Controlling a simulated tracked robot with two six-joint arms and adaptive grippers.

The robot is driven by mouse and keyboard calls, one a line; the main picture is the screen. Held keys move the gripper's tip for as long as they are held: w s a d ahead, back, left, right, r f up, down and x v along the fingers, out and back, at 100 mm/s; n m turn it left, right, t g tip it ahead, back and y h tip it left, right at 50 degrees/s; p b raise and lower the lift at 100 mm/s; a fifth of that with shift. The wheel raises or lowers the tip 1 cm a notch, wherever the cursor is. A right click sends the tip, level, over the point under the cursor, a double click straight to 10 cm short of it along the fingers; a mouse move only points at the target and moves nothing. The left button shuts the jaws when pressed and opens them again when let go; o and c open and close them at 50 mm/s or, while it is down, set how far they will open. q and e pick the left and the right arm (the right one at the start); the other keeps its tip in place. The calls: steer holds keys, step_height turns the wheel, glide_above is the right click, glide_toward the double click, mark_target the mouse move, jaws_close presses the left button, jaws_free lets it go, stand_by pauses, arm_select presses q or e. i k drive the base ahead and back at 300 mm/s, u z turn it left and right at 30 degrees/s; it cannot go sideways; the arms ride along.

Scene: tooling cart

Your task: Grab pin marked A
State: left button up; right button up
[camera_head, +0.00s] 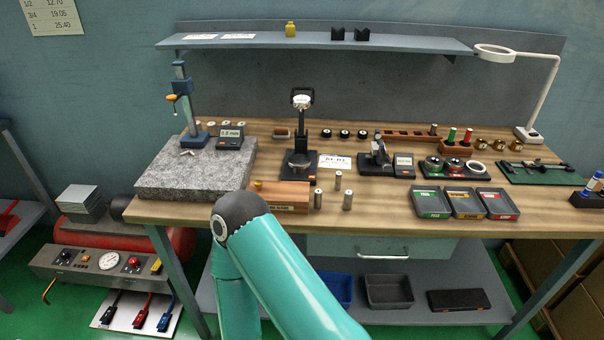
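Three small metal pins stand upright near the front middle of the wooden bench: a rear pin (338,181), a front left pin (318,200) and a front right pin (347,201). Any letters on them are too small to read, so I cannot tell which is marked A. A wooden block (290,196) with a label lies just left of them, a brass-coloured piece at its left end. Neither of my grippers is in view. A teal link of my own arm rises from the bottom and covers part of the bench's front edge.
A granite slab (195,170) with a height stand (183,100) fills the bench's left. A dial gauge stand (301,140) is behind the block. Green, yellow and red trays (465,204) lie right of the pins. A shelf (320,41) overhangs the back. Bare wood separates pins and trays.

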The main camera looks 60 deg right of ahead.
mark_target(338, 180)
steer(key=z, duration=0.55)
steer(key=k, duration=1.3)
steer(key=z, duration=0.95)
steer(key=i, duration=1.1)
steer(key=u, duration=0.5)
